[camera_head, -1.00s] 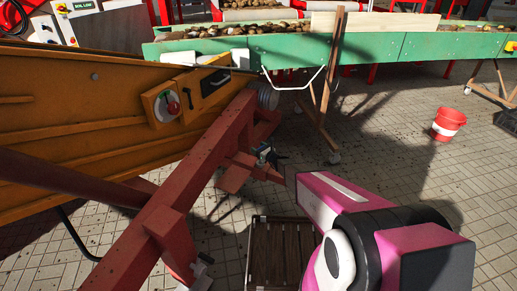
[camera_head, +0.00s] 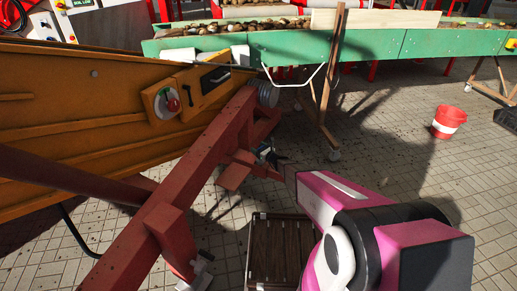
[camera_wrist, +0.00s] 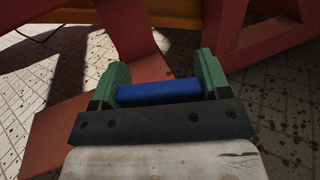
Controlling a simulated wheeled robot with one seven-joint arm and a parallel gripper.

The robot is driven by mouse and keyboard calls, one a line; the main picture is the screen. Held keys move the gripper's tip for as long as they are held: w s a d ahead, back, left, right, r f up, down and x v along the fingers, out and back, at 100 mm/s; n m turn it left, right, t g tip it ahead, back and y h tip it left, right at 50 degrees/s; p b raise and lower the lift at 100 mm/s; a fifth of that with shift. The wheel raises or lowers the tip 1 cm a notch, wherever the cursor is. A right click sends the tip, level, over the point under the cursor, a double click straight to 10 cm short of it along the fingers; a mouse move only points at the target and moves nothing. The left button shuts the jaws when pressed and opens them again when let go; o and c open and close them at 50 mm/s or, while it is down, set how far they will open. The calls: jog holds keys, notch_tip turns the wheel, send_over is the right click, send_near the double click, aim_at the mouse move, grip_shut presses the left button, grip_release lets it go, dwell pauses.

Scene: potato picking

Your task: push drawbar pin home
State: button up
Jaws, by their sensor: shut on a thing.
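My gripper (camera_wrist: 160,92) has green finger pads that are shut on the two ends of a blue bar (camera_wrist: 160,91), likely the drawbar pin's handle. The bar lies level across the wrist view; no pin shaft shows below it. In the head view my gripper (camera_head: 267,153) is small and dark, close beside the front of the red drawbar frame (camera_head: 190,190), and partly hidden by my pink arm. Red beams (camera_wrist: 125,30) of the frame stand just beyond the fingers in the wrist view. The pin's hole and how deep the pin sits are hidden.
An orange machine body (camera_head: 90,110) fills the left. A green conveyor (camera_head: 370,46) with potatoes runs across the back on wooden legs. A wooden slatted crate (camera_head: 280,255) stands on the tiled floor below my arm. A red bucket (camera_head: 447,123) stands right; floor around it is mostly clear.

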jog(key=shift+f, duration=2.3)
jog(key=o, duration=1.1)
jog(key=shift+f, duration=0.1)
jog(key=shift+d, duration=0.1)
jog(key=v, duration=1)
jog(key=shift+s+d, duration=0.2)
jog(key=shift+s, duration=0.05)
